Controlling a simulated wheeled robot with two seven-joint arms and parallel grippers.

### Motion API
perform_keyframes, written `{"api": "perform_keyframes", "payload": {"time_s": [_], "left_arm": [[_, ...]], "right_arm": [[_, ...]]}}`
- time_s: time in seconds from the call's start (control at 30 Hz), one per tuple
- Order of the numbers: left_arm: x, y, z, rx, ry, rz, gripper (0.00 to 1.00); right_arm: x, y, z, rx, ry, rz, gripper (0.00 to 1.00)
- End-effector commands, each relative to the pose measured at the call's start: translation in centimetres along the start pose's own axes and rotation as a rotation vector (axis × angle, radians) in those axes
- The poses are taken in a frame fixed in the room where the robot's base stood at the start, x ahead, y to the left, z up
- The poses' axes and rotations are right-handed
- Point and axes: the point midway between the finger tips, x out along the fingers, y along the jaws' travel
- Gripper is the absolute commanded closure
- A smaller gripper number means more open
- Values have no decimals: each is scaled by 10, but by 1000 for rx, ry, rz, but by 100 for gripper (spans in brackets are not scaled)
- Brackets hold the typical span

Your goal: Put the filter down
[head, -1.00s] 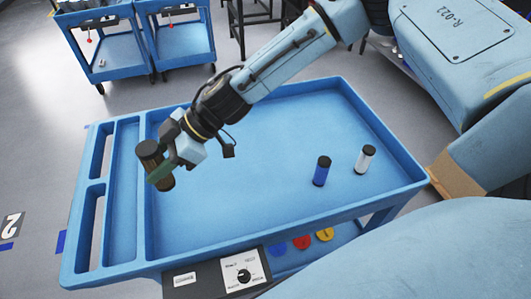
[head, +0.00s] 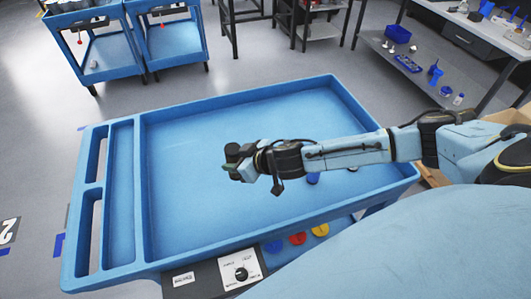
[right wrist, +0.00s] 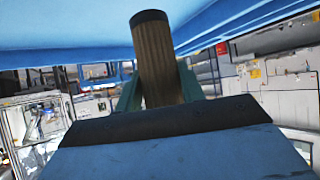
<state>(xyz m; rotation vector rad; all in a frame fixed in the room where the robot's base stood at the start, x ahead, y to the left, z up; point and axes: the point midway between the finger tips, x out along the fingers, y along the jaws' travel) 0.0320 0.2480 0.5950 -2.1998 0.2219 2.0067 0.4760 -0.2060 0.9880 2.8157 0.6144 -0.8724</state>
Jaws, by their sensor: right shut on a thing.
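The filter (right wrist: 157,62) is a brown pleated cylinder with a black cap. My right gripper (right wrist: 159,92) is shut on it, with one green finger on each side in the right wrist view. In the head view the filter (head: 232,152) is small and dark at the end of my right arm. It shows over the floor of the blue cart tray (head: 190,215); whether it touches the floor I cannot tell. My left gripper is not in view.
A blue cylinder (head: 313,178) stands in the tray, mostly hidden by my right arm; only a bit of the white one (head: 352,169) shows. The tray's left and far parts are clear. A control box (head: 240,272) with a dial is at the near edge.

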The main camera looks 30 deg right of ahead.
Motion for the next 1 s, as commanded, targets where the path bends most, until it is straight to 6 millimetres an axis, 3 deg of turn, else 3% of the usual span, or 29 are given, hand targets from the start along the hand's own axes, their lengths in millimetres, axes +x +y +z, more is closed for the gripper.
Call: {"api": "perform_keyframes", "payload": {"time_s": [0.23,0.5,0.87,1.0], "left_arm": [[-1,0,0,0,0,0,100],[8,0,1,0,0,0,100],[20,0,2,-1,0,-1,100],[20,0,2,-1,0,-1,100]], "right_arm": [[-1,16,26,55,0,77,85],[26,16,66,57,-1,79,85],[50,16,101,57,0,79,85],[53,16,104,57,1,78,85]]}}
